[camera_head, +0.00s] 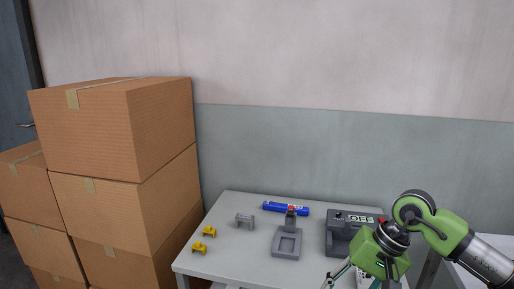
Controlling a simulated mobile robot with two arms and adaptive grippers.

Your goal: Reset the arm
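My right arm comes in from the right in the head view, with green joints. My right gripper (352,282) points down at the front right of the grey table (225,262). Its fingertips are at or below the bottom edge of the picture, so its opening is unclear. I see nothing held in it. My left gripper is not in view. A dark grey box with an "OFF" display (340,232) stands behind the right gripper and is partly hidden by the arm.
A grey fixture with a square recess (287,243) stands mid-table, with a blue cylinder (281,208) behind it. A grey bracket (245,220) and two yellow parts (209,231) (199,247) lie to the left. Stacked cardboard boxes (120,185) stand left of the table.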

